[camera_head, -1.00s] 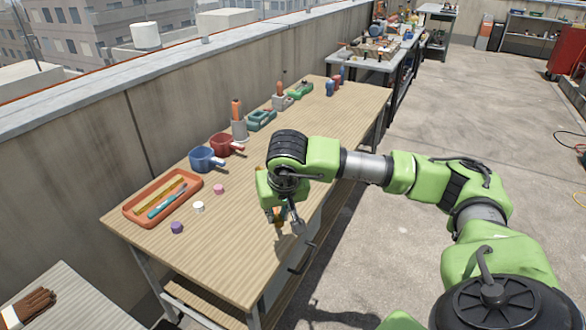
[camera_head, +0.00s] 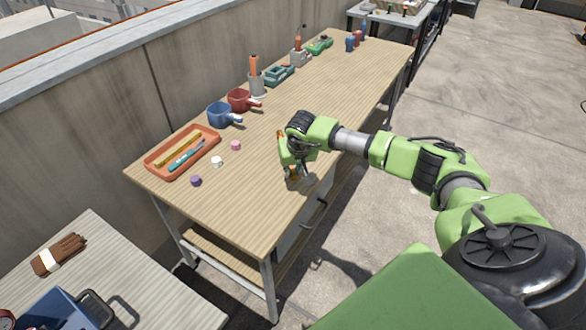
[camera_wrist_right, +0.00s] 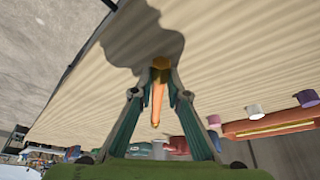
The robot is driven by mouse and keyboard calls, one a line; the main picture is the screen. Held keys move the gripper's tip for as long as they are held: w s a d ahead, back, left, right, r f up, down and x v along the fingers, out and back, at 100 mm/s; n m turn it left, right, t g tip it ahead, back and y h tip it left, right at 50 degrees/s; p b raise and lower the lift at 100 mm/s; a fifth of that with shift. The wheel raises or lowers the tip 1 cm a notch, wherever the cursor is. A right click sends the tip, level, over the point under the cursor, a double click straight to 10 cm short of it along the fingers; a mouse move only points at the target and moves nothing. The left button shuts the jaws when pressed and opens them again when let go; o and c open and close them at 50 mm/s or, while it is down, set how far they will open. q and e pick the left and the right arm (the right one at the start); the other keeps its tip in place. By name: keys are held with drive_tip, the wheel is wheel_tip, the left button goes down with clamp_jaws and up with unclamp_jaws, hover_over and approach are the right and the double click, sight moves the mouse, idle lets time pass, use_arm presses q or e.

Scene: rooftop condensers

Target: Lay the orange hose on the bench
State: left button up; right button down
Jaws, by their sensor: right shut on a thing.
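The wooden-topped bench (camera_head: 245,195) runs from the front left to the back along the wall. My right gripper (camera_head: 294,174) is over its right-hand edge, pointing down. In the right wrist view the fingers (camera_wrist_right: 160,75) are shut on a slim orange piece, which I take to be the orange hose (camera_wrist_right: 157,98). Its darker end is at the fingertips. The bench top shows behind it with a shadow, and I cannot tell whether the hose touches it. In the head view the arm and fingers mostly hide it. My left gripper is not in view.
An orange tray (camera_head: 152,163) with tools, small caps (camera_head: 235,145), a blue mug (camera_head: 219,115) and a red mug (camera_head: 239,99) stand at the bench's left side. The middle is clear. A side table (camera_head: 125,275) holds gloves (camera_head: 59,254) and a blue container (camera_head: 55,310).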

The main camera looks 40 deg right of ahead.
drive_tip(key=shift+f, duration=0.25)
drive_tip(key=shift+f, duration=0.15)
drive_tip(key=c, duration=2)
unclamp_jaws()
drive_tip(key=shift+o, duration=0.2)
